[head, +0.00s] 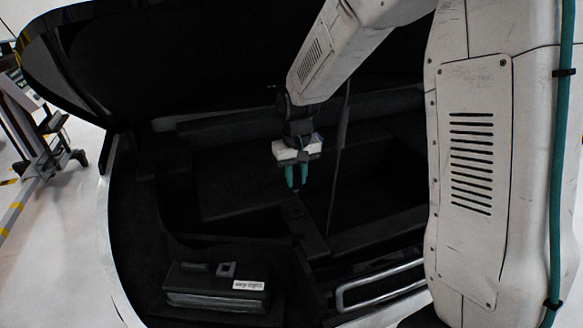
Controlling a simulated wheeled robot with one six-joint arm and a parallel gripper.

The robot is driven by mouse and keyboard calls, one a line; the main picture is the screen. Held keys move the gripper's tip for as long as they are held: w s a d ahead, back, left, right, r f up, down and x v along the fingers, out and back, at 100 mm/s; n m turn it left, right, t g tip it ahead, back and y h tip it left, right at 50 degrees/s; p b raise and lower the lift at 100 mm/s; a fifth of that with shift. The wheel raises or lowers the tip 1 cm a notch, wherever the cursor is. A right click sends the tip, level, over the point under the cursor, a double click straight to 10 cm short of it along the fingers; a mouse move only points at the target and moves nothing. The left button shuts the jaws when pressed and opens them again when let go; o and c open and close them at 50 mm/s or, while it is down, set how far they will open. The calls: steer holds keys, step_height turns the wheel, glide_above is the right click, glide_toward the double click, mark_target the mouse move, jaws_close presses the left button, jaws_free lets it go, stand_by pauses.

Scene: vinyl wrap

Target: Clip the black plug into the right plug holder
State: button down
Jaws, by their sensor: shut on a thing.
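My gripper (297,177), with two teal fingers pointing down, is over the dark interior of the open car compartment. Its fingers are close together, shut on a small dark thing, most likely the black plug, which barely shows against the black lining. A thin dark strip (338,165), possibly a cable, runs down just right of the gripper. A black box (216,299) with a white label (248,285) sits at the lower left, well below and left of the gripper. A small square frame (226,269) stands on its top. I cannot tell which part is the right plug holder.
A bright metal rail (380,283) lies at the lower right of the compartment. The pale body edge (104,215) borders it at left, and the raised dark lid is above. A wheeled stand (40,135) is outside at far left. Dark ledges surround the gripper.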

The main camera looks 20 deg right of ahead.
steer(key=shift+f, duration=3.3)
steer(key=shift+s+d+f, duration=0.1)
steer(key=shift+f, duration=1.05)
steer(key=c, duration=1.1)
jaws_free()
steer(key=shift+c, duration=0.2)
steer(key=shift+r, duration=3.9)
